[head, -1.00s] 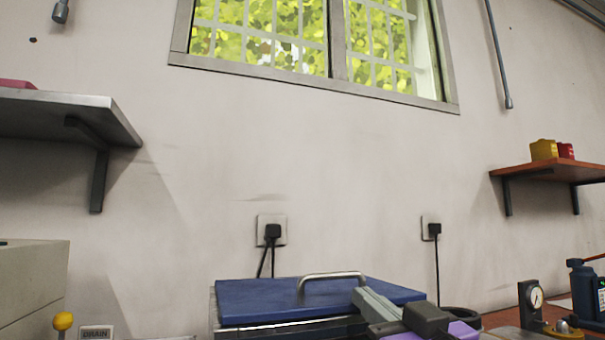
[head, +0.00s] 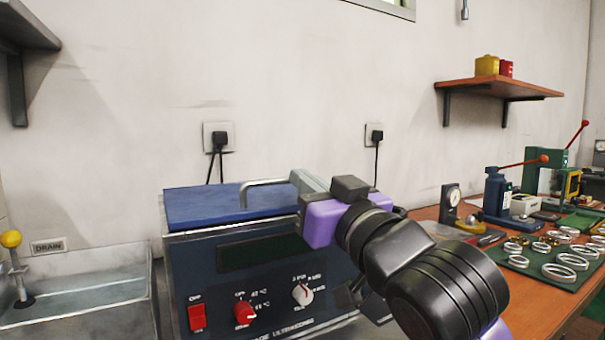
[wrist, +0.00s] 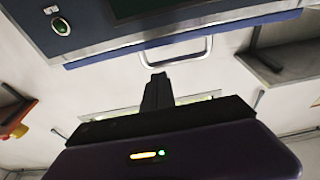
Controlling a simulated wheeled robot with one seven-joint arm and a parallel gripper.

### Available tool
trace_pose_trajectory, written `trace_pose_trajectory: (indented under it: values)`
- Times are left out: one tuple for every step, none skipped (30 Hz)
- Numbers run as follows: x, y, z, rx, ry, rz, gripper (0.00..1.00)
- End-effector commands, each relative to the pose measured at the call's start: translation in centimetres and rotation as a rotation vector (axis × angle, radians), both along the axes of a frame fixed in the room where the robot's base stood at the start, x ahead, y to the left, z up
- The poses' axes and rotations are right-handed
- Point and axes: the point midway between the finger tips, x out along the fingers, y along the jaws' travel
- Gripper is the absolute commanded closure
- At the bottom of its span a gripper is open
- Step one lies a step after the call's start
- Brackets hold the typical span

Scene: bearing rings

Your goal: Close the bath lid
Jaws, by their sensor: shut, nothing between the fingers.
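The bath (head: 190,262) is a dark blue box with a red switch, a red knob and a pale dial on its front. Its blue lid (head: 205,203) lies over the top, about level. I cannot tell whether it sits fully down all round. A metal bar handle (head: 262,182) stands on the lid; it also shows in the wrist view (wrist: 178,63). My gripper (head: 303,178) is shut and empty at the right part of the lid, beside the handle and not around it. Its fingers (wrist: 158,80) show close to the handle; contact is unclear.
A sink (head: 85,295) with a yellow-knobbed lever stands at the left. At the right, a wooden bench (head: 545,290) carries a dial gauge (head: 451,203), a blue bottle jack (head: 497,195), and a green mat with several bearing rings (head: 565,265). A shelf (head: 500,88) is above.

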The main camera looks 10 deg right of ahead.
Motion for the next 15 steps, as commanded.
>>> trace_pose_trajectory:
  values:
    - [-0.9, -0.3, -0.2, 0.004, 0.001, 0.000, 1.00]
    - [-1.6, -0.5, -0.4, 0.004, 0.000, 0.000, 1.00]
    - [-2.4, -0.8, -0.6, 0.004, -0.002, 0.000, 1.00]
    - [-3.0, -0.9, -0.8, 0.004, -0.002, -0.001, 1.00]
    - [-3.6, -1.1, -1.0, 0.004, -0.003, -0.001, 1.00]
    - [-4.3, -1.3, -1.3, 0.004, -0.004, -0.001, 1.00]
    - [-4.9, -1.5, -1.4, 0.003, -0.003, -0.001, 1.00]
    - [-5.4, -1.6, -1.6, 0.005, -0.004, -0.001, 1.00]
    - [-6.0, -1.8, -1.9, 0.005, -0.004, -0.001, 1.00]
    - [-6.5, -2.0, -2.0, 0.003, -0.005, -0.002, 1.00]
    - [-6.9, -2.1, -2.1, 0.004, -0.006, -0.003, 1.00]
    - [-7.4, -2.3, -2.3, 0.004, -0.006, -0.003, 1.00]
    - [-7.7, -2.4, -2.5, 0.004, -0.006, -0.003, 1.00]
    - [-8.0, -2.4, -2.6, 0.002, -0.007, -0.002, 1.00]
    - [-8.3, -2.5, -2.7, 0.002, -0.007, -0.002, 1.00]
